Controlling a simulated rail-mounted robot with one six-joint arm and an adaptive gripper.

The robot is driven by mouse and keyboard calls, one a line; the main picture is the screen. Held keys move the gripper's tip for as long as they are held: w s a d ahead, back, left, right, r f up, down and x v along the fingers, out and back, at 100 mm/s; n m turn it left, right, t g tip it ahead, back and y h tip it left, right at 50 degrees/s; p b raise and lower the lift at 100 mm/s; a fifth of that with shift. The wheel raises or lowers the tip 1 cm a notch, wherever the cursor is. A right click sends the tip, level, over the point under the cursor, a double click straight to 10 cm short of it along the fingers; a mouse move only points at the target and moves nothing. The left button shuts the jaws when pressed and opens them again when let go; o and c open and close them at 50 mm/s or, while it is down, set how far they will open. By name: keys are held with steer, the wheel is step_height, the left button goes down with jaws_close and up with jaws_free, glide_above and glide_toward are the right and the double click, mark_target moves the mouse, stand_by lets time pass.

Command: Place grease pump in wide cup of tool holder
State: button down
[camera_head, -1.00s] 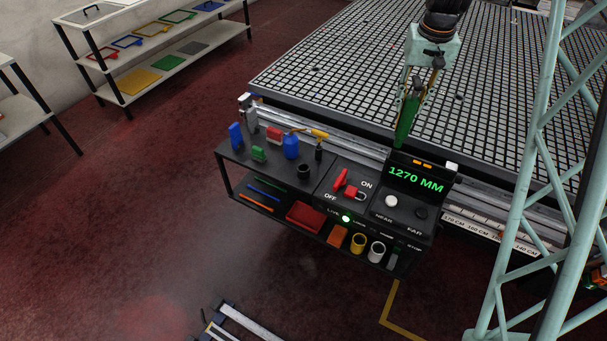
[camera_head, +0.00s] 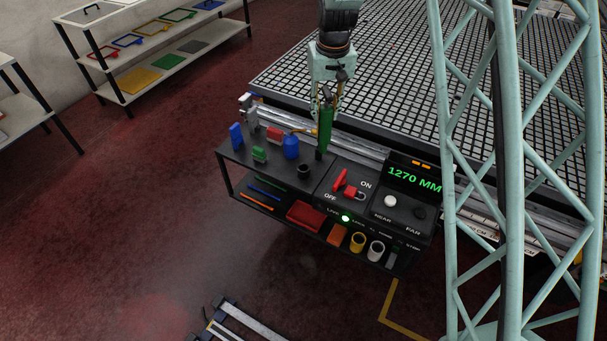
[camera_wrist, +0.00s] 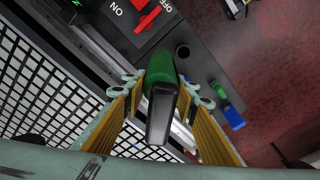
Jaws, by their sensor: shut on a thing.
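The grease pump (camera_head: 325,130) is a green cylinder. My gripper (camera_head: 326,105) is shut on it and holds it upright, green end down, above the back of the dark shelf top. In the wrist view the pump (camera_wrist: 160,68) is between the fingers (camera_wrist: 162,95), its black part toward the camera. The short, round black cup (camera_head: 304,171) on the shelf top appears to be the wide cup. It is open and looks empty; it also shows in the wrist view (camera_wrist: 182,50). It stands in front and left of the pump, apart from it.
A blue bottle (camera_head: 291,148), a green item (camera_head: 259,154) and a blue item (camera_head: 235,137) stand left of the cup. A red switch handle (camera_head: 340,180) and display panel (camera_head: 414,178) are to its right. The grid table (camera_head: 400,105) lies behind.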

steer(key=s+a+f+n, duration=0.1)
steer(key=a, duration=0.6)
steer(key=shift+a+f, duration=0.15)
steer(key=shift+f, duration=0.05)
step_height(320, 180, down, 6)
steer(key=shift+f, duration=0.15)
stand_by(0.4)
steer(key=shift+f, duration=2)
steer(key=c, duration=2.1)
jaws_free()
